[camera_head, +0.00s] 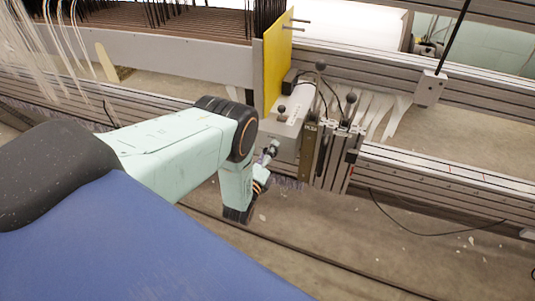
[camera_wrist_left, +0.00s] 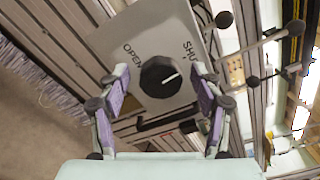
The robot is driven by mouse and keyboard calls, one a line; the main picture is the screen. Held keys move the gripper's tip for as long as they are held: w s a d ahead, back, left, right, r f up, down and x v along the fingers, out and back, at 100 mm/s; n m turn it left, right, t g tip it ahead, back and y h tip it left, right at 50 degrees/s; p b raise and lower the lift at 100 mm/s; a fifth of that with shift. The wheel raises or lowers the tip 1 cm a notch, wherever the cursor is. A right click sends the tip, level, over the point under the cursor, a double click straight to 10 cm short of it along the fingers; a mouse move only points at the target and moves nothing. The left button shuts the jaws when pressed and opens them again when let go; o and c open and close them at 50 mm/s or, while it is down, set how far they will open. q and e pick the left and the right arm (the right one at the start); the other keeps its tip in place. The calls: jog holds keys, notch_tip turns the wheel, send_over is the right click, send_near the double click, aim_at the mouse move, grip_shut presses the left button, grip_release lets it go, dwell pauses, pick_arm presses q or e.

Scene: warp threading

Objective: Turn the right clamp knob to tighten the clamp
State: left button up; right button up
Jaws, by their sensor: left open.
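The clamp knob (camera_wrist_left: 160,77) is round and black with a white pointer line, in the left wrist view. It sits on a light grey clamp box (camera_wrist_left: 165,30) lettered "OPEN" and "SHU", the last letter not clear. The pointer line aims to the picture's right, below "SHU". My left gripper (camera_wrist_left: 157,84) is open, with one purple-padded finger on each side of the knob and gaps visible between. In the head view, the left gripper (camera_head: 268,155) is small beside the clamp box (camera_head: 290,117); the knob's face cannot be made out there. My right gripper is not in view.
Black ball-tipped levers (camera_head: 350,97) stand just right of the box. A yellow panel (camera_head: 277,62) rises behind it. Metal rails (camera_head: 440,178) run to the right, with a black cable (camera_head: 400,223) hanging below. White threads (camera_head: 65,35) hang at upper left. The floor in front is mostly clear.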

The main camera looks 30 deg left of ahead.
pick_arm(q)
jog(key=v, duration=1.2)
jog(key=shift+r, duration=0.1)
dwell(0.4)
